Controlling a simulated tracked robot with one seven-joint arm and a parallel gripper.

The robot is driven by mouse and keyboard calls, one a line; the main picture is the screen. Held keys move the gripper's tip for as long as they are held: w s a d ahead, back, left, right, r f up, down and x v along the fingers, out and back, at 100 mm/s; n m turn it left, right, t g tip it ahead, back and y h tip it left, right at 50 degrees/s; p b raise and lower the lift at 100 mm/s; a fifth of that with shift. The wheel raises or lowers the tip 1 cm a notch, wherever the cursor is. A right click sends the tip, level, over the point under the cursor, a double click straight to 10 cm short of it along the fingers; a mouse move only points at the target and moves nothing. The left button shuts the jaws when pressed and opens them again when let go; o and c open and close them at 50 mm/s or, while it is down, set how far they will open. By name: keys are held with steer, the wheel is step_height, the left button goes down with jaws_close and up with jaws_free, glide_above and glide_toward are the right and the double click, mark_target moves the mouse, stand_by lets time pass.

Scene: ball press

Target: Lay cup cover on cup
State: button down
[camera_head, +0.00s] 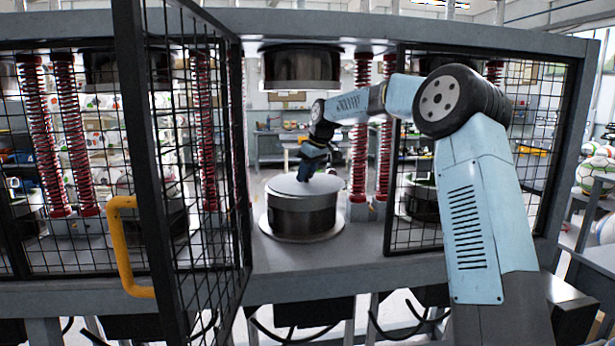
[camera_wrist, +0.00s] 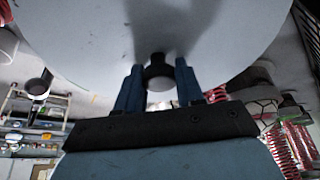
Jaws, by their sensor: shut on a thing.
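The cup (camera_head: 302,217) is a dark, shiny cylinder standing on the press bed in the middle of the head view. The cup cover (camera_head: 290,185) is a pale grey disc lying over the cup's top; whether it is fully seated or slightly above the rim I cannot tell. My gripper (camera_head: 308,178) reaches down to the cover's middle. In the wrist view the cover (camera_wrist: 90,40) fills the upper part, and my gripper (camera_wrist: 158,75) has its blue fingers shut around the dark knob (camera_wrist: 157,62) at its centre.
The upper press die (camera_head: 301,70) hangs above the cup. Red springs (camera_head: 361,130) stand beside it. An open mesh door (camera_head: 185,150) with a yellow handle (camera_head: 124,245) is at left, and a mesh panel (camera_head: 470,150) is at right. The bed in front of the cup is clear.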

steer(key=shift+w+a, duration=0.15)
steer(key=shift+w, duration=1.75)
steer(key=shift+w+a, duration=0.15)
steer(key=shift+w, duration=1.7)
steer(key=shift+w+a, duration=0.15)
steer(key=shift+w, duration=1.9)
steer(key=shift+f, duration=1.1)
steer(key=shift+f, duration=1.05)
steer(key=c, duration=0.6)
jaws_free()
steer(key=shift+f, duration=0.1)
steer(key=shift+v, duration=3.75)
